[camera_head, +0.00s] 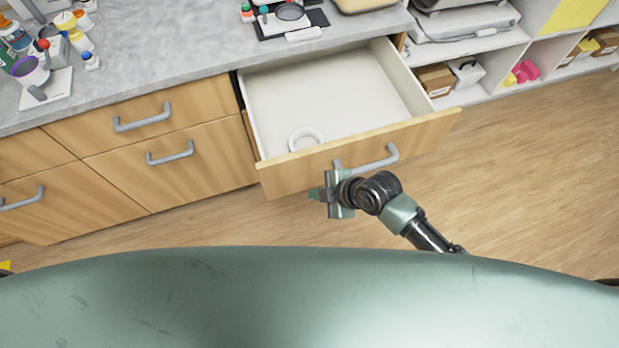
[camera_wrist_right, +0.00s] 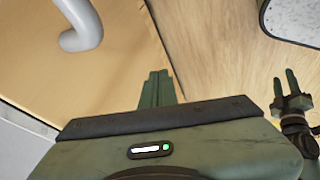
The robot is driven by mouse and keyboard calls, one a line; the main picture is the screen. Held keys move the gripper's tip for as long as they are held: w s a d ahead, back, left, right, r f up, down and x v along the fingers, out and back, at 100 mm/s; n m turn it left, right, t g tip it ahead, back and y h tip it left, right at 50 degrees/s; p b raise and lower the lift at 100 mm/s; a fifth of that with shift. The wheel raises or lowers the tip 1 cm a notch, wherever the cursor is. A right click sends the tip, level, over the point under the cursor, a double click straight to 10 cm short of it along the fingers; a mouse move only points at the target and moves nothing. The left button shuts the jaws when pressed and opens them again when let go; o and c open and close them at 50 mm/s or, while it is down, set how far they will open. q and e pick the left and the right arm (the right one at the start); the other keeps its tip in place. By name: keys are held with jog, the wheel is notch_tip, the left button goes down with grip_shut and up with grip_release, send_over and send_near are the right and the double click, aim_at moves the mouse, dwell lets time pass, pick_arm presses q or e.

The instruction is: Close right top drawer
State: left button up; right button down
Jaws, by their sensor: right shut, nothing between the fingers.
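The right top drawer (camera_head: 355,156) is pulled out from under the grey counter, with its white inside showing. Its grey bar handle (camera_head: 378,160) is on the wooden front and also shows in the right wrist view (camera_wrist_right: 83,30). My right gripper (camera_head: 318,193) is shut and empty, close to the drawer front just left of the handle. In the wrist view its fingers (camera_wrist_right: 157,80) are together beside the wooden front; whether they touch it I cannot tell. My left gripper (camera_wrist_right: 286,84) shows only at the wrist view's right edge, fingers apart and empty.
A white ring-shaped thing (camera_head: 305,138) lies inside the drawer near its front. Other drawers (camera_head: 165,145) at the left are shut. The counter (camera_head: 170,45) holds bottles and small equipment. Open shelves (camera_head: 490,70) stand at the right. The wooden floor (camera_head: 510,170) right of the drawer is clear.

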aim_at(300, 182)
jog(key=shift+w+a+f+p, duration=0.15)
jog(key=shift+w+a, duration=0.15)
jog(key=shift+w, duration=0.4)
jog(key=shift+w+a+f+p, duration=0.1)
jog(key=shift+w+a+p, duration=0.15)
jog(key=shift+w, duration=0.4)
jog(key=shift+w+a+f+p, duration=0.15)
jog(key=shift+w+a, duration=0.2)
jog(key=shift+w, duration=0.35)
pick_arm(q)
jog(key=shift+r, duration=0.5)
